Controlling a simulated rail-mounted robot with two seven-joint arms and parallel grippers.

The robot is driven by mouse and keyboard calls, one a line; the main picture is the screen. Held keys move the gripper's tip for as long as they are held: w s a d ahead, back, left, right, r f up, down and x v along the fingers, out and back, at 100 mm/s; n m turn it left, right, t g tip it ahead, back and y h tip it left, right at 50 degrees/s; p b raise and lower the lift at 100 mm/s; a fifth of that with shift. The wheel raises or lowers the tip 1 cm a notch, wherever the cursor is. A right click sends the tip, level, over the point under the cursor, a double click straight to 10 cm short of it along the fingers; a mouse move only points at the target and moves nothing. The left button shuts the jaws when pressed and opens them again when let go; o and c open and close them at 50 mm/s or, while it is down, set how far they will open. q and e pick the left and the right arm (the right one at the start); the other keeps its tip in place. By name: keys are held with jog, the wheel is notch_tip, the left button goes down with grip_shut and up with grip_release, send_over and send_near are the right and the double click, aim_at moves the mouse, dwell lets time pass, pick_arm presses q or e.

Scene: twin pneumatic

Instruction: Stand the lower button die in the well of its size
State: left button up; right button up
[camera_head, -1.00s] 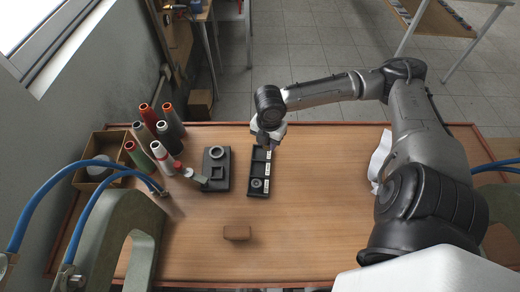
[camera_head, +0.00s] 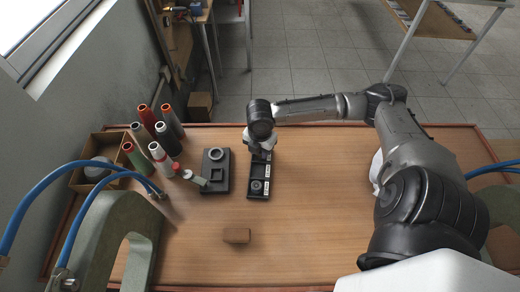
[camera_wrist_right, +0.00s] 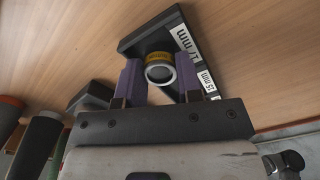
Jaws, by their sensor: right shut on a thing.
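My right gripper (camera_head: 259,154) is over the far part of the dark well tray (camera_head: 258,197). In the right wrist view its two purple fingers (camera_wrist_right: 160,68) are shut on a round metal die with a yellow band (camera_wrist_right: 159,60). The tray also shows behind the die in that view (camera_wrist_right: 140,42), with labels reading 17 mm and 15 mm. I cannot tell whether the held die touches the tray. The gripper hides the tray's far end. My left gripper is not in view.
A dark block with a ring and a square recess (camera_head: 215,180) stands left of the tray. Several thread cones (camera_head: 158,152) stand farther left, by a cardboard box (camera_head: 82,180). A brown block (camera_head: 236,236) lies nearer. The table's right middle is clear.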

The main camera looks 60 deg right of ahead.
jog(key=o, duration=0.8)
jog(key=shift+f, duration=0.15)
jog(key=shift+o, duration=1.4)
notch_tip(320, 180, up, 12)
jog(key=p, duration=0.2)
jog(key=shift+r, duration=0.2)
